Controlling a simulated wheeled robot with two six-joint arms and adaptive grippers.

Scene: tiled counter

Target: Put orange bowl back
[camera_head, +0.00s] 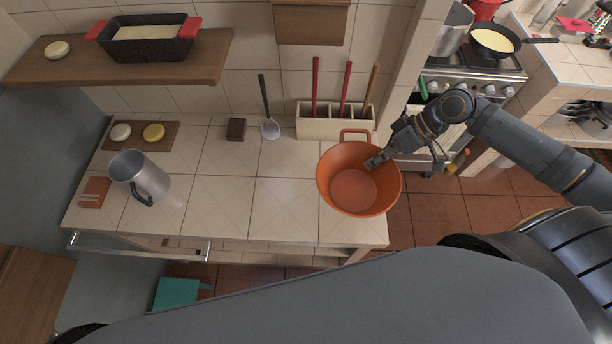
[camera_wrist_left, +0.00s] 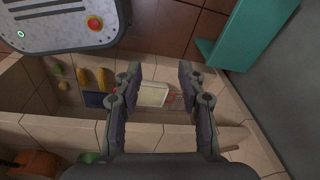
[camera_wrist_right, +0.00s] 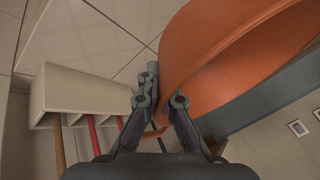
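The orange bowl (camera_head: 352,190) is at the right end of the tiled counter (camera_head: 227,200) in the head view, its right side overlapping the counter's edge. I cannot tell whether it touches the counter. My right gripper (camera_head: 378,160) is at the bowl's right rim, with one fingertip showing inside. In the right wrist view the fingers (camera_wrist_right: 163,98) close around the wall of the bowl (camera_wrist_right: 215,65). My left gripper (camera_wrist_left: 161,75) is open and empty in the left wrist view, above a compartment with several small items. It is not visible in the head view.
A metal jug (camera_head: 150,178) stands at the counter's left. A utensil holder (camera_head: 330,128) is behind the bowl. A shelf (camera_head: 60,70) with a black baking dish (camera_head: 148,45) hangs at upper left. The stove with a pan (camera_head: 490,42) is at upper right. The counter's middle is clear.

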